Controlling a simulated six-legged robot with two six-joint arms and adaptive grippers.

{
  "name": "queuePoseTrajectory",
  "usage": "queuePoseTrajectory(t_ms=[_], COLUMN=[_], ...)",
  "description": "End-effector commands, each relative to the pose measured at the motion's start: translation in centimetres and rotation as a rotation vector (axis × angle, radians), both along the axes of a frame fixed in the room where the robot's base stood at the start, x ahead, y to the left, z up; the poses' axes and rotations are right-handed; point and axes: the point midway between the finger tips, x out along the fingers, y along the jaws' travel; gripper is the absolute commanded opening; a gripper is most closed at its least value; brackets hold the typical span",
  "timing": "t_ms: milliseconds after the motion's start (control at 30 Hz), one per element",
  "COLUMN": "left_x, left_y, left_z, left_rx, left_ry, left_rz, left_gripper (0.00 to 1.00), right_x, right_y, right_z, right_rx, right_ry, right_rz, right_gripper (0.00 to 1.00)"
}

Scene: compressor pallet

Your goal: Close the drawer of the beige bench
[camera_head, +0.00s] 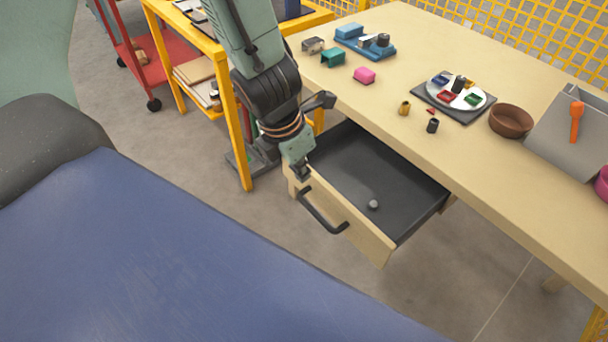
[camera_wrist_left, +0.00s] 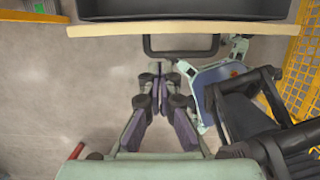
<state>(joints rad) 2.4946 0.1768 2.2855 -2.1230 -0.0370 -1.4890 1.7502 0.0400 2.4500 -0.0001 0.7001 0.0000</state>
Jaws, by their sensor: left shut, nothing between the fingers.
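The beige bench (camera_head: 470,175) has its drawer pulled out at the front. The drawer (camera_head: 350,185) has a dark grey inside and a beige front panel (camera_head: 365,232) with a black bar handle (camera_head: 322,215). A small grey round thing (camera_head: 373,204) lies in it. My left gripper (camera_head: 304,172) is shut and empty, close to the left end of the drawer front. In the left wrist view, the gripper (camera_wrist_left: 172,68) points toward the drawer front (camera_wrist_left: 185,29), with its tips just short of the handle (camera_wrist_left: 180,54). I cannot tell whether it touches.
A yellow-framed shelf (camera_head: 235,130) stands left of the drawer.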

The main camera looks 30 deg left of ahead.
Motion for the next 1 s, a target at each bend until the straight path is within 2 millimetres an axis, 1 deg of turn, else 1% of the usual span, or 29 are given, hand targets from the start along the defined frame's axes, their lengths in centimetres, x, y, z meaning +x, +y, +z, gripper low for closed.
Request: queuePoseTrajectory(t_ms=[33,800,1000], left_x=[0.1,1.9,2.2], left_y=[0.0,-0.8,-0.9], left_z=[-0.6,-8.0,-9.2], left_rx=[0.002,0.001,0.0], left_ry=[0.0,0.001,0.001], left_rz=[-0.002,-0.005,-0.004], left_gripper=[0.0,0.0,0.0], right_x=[0.0,0.0,0.0], right_y=[0.0,0.0,0.0], right_z=[-0.6,-7.4,-8.5], right_rx=[0.0,0.0,0.0], right_ry=[0.0,0.0,0.0], right_rz=[0.0,0.0,0.0], right_gripper=[0.43,0.43,0.43])
